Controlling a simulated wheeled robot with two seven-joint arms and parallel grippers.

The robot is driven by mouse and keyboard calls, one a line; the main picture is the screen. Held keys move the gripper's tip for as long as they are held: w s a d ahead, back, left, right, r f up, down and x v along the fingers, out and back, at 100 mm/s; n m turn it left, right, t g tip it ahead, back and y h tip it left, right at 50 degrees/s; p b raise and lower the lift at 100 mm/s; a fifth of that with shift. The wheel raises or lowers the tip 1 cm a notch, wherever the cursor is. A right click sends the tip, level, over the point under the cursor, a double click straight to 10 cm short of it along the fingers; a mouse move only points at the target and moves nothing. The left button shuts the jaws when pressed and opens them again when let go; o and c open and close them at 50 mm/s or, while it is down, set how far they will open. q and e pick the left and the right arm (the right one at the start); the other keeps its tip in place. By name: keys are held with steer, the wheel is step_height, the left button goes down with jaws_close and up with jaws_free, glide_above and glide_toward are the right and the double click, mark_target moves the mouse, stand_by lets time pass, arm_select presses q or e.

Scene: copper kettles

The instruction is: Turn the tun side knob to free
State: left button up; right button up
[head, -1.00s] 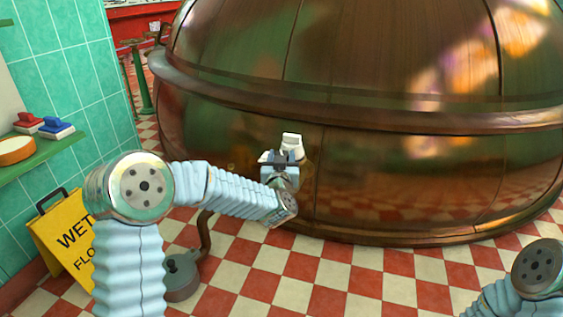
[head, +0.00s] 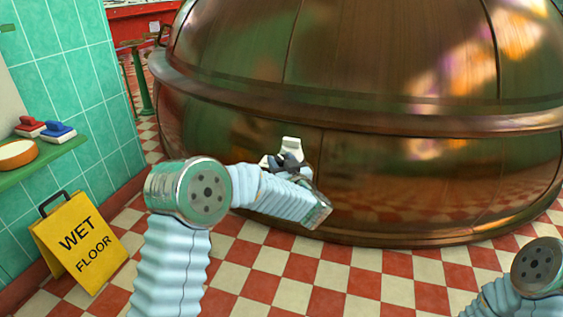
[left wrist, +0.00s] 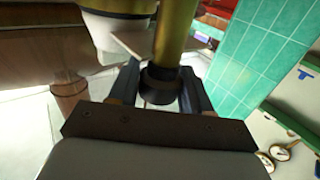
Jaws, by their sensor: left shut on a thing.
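The big copper tun (head: 420,185) fills the back and right of the head view. A small white fitting (head: 291,143) shows on its lower side, just above my left gripper (head: 283,161). That gripper is at the tun's side, its forearm slanting down to the right. In the left wrist view, my left gripper (left wrist: 160,92) is shut on a dark knob-like end (left wrist: 165,82) below a brass stem (left wrist: 175,35). A white rounded part (left wrist: 108,35) is beside the stem. The fingers partly hide the knob, and its setting cannot be read. My right gripper is out of view.
A yellow wet floor sign (head: 80,240) stands on the checkered floor (head: 255,285) at left. A green wall shelf (head: 45,162) above it holds red and blue blocks and a round item. Open floor lies in front of the tun.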

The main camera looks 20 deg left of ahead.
arm_select(q)
steer(key=o, duration=1)
steer(key=shift+c, duration=0.2)
steer(key=v, duration=1.4)
steer(key=shift+p, duration=0.35)
